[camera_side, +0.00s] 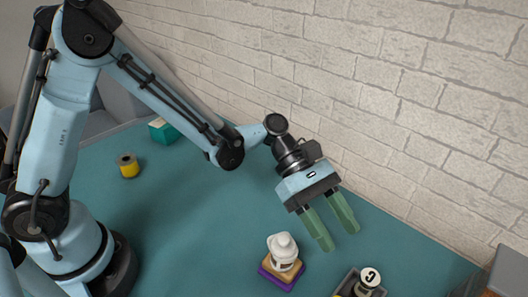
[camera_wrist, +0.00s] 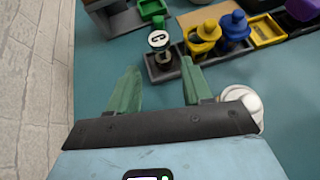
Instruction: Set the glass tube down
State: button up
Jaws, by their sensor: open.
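I cannot make out a glass tube in either view. My gripper (camera_side: 337,238) is open, with its two green fingers apart and pointing down over the teal table. The wrist view also shows the fingers (camera_wrist: 160,68) spread, with nothing visible between them. A white-topped piece with a dark mark (camera_side: 369,277) stands in a dark tray at the lower right of the side view. In the wrist view this piece (camera_wrist: 159,41) is just beyond the fingertips, apart from them.
A white bottle (camera_side: 283,247) stands on a tan and purple block (camera_side: 280,275), left of my gripper. The wrist view shows yellow (camera_wrist: 203,37) and blue (camera_wrist: 233,30) pieces in trays. A yellow spool (camera_side: 129,166) and teal box (camera_side: 163,131) are farther back. The brick wall (camera_side: 400,100) is close behind.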

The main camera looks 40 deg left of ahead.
jog(key=s+a+r+m+t+y, duration=0.2)
jog(key=a+m+y, duration=0.4)
jog(key=a, duration=0.7)
jog(key=s+a+r+m+t+y, duration=0.2)
jog(key=a+r+m+t+y, duration=0.2)
jog(key=a+m, duration=0.5)
jog(key=a+t+y, duration=0.2)
jog(key=a+t, duration=0.1)
jog(key=a, duration=0.2)
jog(key=shift+a+m+t, duration=0.3)
jog(key=shift+m, duration=0.1)
